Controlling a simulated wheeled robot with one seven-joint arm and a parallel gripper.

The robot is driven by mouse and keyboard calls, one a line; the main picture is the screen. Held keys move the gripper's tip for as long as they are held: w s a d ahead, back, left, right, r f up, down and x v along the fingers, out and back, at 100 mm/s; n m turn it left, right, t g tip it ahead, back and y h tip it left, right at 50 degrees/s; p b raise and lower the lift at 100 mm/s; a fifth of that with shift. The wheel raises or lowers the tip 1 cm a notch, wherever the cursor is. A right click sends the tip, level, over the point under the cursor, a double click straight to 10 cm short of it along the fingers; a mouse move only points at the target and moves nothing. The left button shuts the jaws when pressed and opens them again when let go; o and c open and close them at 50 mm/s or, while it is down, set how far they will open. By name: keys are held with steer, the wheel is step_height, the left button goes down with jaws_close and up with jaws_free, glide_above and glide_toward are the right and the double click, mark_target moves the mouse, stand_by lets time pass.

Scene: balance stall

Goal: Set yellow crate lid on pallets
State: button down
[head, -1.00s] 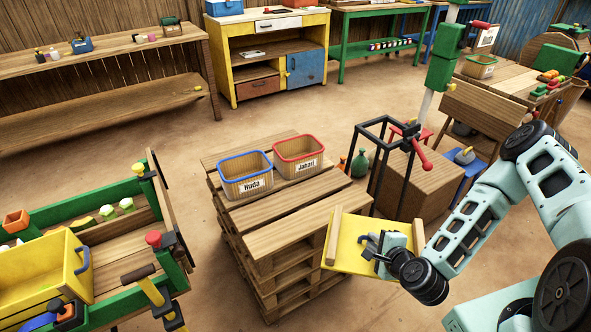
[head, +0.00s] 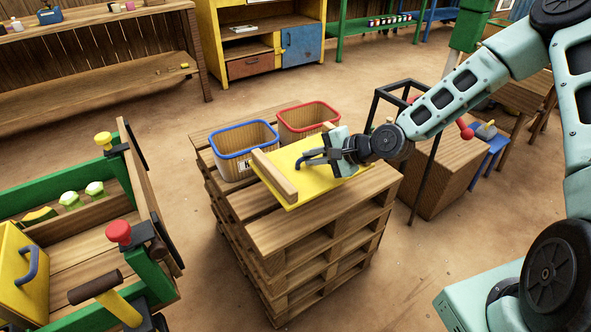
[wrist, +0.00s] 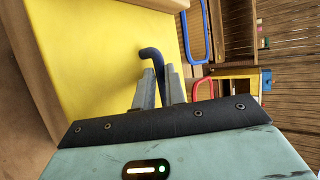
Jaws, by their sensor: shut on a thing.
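The yellow crate lid (head: 293,195) has a wooden bar along its left side and a blue handle (head: 318,158). My gripper (head: 318,157) is shut on the handle. The lid appears to lie over the near top of the pallets (head: 335,215); I cannot tell whether it touches them. In the wrist view the yellow lid (wrist: 90,60) fills the upper left, and the blue handle (wrist: 152,54) is between the fingers (wrist: 158,85).
A blue-rimmed basket (head: 238,164) and a red-rimmed basket (head: 302,112) stand on the pallets behind the lid. A green cart (head: 140,270) with a yellow crate (head: 18,265) is at left. A black frame (head: 433,165) and a brown box (head: 455,170) stand at right.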

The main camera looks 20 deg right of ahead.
step_height(320, 180, down, 8)
steer(key=shift+r+b, duration=0.1)
steer(key=shift+b, duration=0.55)
steer(key=c, duration=1.5)
jaws_free()
steer(key=shift+o, duration=0.2)
steer(key=shift+s, duration=0.1)
